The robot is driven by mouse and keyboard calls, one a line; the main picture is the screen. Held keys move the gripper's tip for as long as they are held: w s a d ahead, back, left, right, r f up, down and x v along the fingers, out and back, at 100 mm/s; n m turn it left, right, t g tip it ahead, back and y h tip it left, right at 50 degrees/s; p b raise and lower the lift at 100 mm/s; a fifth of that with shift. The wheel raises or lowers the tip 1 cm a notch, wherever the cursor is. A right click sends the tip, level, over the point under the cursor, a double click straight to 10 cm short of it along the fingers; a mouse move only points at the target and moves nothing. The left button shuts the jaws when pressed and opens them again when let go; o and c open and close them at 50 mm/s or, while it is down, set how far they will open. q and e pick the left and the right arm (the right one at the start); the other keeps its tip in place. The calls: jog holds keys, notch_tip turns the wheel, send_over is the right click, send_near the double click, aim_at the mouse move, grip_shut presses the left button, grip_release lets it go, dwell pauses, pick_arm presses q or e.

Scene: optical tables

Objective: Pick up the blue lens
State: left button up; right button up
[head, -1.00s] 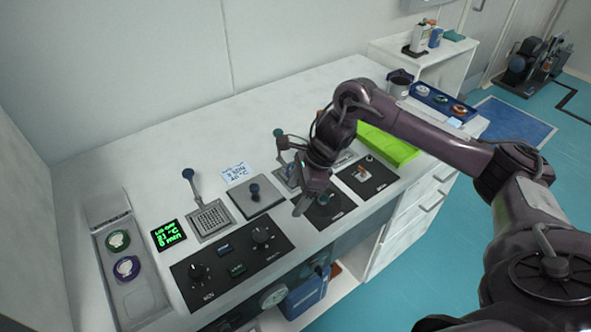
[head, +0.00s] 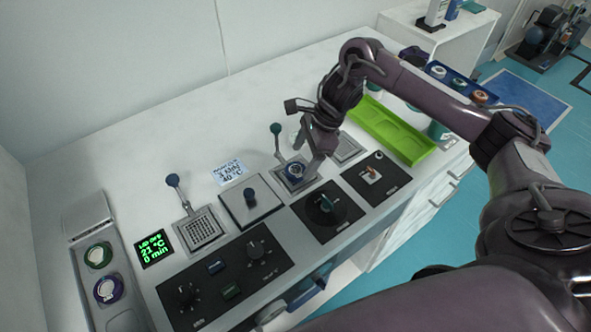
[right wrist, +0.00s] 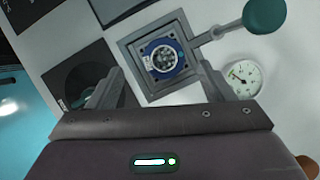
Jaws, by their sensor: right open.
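A blue-rimmed round lens (head: 294,170) sits in a square metal fixture (head: 286,184) with a green-knobbed lever, near the middle of the bench. In the right wrist view the blue lens (right wrist: 165,57) lies in the fixture's square recess, ahead of and between my fingers. My right gripper (head: 309,165) is over the fixture, open and empty; its two fingers (right wrist: 160,84) are spread apart in the right wrist view. My left gripper is not in view.
A gauge (right wrist: 243,78) and the green lever knob (right wrist: 265,14) are close to my right gripper. A green tray (head: 395,132) lies to the right. Control panels (head: 328,210) line the front edge. Two ringed discs (head: 108,289) rest in a grey holder at left.

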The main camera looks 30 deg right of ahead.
aim_at(296, 169)
jog(key=p+x, duration=0.1)
jog(key=x, duration=0.1)
jog(key=shift+w+f, duration=0.2)
jog(key=shift+f, duration=0.15)
jog(key=shift+x, duration=0.85)
jog(key=shift+w, duration=0.1)
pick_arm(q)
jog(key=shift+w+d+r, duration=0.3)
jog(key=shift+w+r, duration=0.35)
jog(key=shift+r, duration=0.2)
pick_arm(e)
jog(key=c, duration=1.1)
jog(key=shift+r, duration=0.15)
